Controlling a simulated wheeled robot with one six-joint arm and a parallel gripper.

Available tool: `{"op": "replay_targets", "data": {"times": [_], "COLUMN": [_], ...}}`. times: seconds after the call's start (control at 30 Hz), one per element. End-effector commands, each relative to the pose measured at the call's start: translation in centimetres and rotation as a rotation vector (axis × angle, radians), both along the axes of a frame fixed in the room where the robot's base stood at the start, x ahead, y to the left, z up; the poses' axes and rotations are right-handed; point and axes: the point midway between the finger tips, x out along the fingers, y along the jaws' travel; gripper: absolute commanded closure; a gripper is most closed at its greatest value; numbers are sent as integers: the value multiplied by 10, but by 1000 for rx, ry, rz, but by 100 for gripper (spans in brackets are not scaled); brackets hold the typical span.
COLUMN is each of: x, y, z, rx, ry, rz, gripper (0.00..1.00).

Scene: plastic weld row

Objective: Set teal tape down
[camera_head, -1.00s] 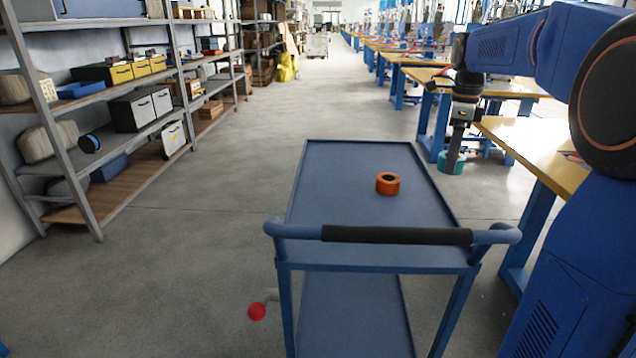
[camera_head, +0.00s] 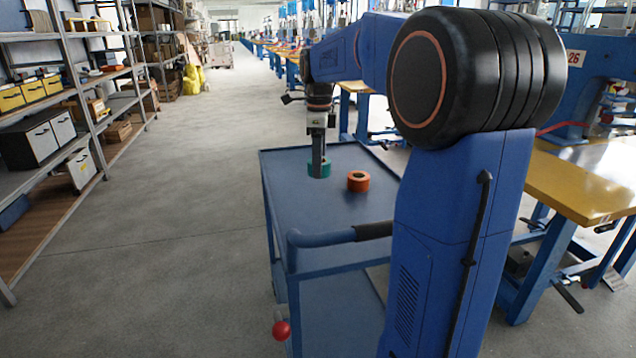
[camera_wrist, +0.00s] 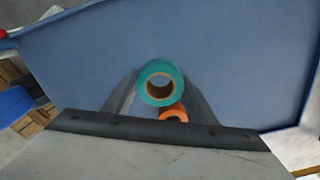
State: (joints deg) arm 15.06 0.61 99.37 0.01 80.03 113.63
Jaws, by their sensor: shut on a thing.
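The teal tape (camera_head: 326,169) is a roll with a brown core. It is between the fingers of my gripper (camera_head: 318,165), over the far part of the blue cart's top (camera_head: 285,190). In the wrist view the teal tape (camera_wrist: 142,88) sits between the fingertips (camera_wrist: 160,95) with its hole facing the camera. My gripper is shut on it. I cannot tell whether the tape touches the cart top. An orange tape roll (camera_head: 358,181) lies on the cart just right of it, and shows partly hidden behind the teal tape in the wrist view (camera_wrist: 173,113).
The cart's handle (camera_head: 325,238) is at its near end, partly hidden by my arm. Shelving (camera_head: 85,95) stands on the left, and a yellow-topped workbench (camera_head: 575,185) on the right. The cart top left of the rolls is clear, and open floor lies left of the cart.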

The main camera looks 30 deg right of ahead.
Motion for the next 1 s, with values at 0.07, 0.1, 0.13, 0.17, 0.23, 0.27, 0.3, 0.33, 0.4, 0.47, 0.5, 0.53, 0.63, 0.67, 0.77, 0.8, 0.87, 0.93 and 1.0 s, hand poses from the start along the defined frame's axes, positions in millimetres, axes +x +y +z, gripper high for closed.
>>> {"op": "replay_targets", "data": {"times": [0.07,0.1,0.13,0.17,0.23,0.27,0.3,0.33,0.4,0.47,0.5,0.53,0.63,0.67,0.77,0.8,0.87,0.93,1.0], "x": [-1,0,0,0,0,0,0,0,0,0,0,0,0,0,0,0,0,0,0], "y": [0,0,0,0,0,0,0,0,0,0,0,0,0,0,0,0,0,0,0], "z": [-12,-15,-18,-20,-23,-25,-27,-30,-38,-47,-52,-55,-60,-60,-60,-60,-60,-62,-62], "rx": [0,1,1,1,0,0,0,1,0,0,0,0,1,0,0,0,0,0,0], "ry": [1,1,1,1,0,0,0,1,2,2,2,1,1,0,0,0,0,0,0], "rz": [0,0,0,0,0,0,0,0,1,1,1,1,1,1,1,1,1,1,1], "gripper": [72,72,72,72,72,72,72,72,72,72,72,72,72,72,72,72,72,72,39]}}
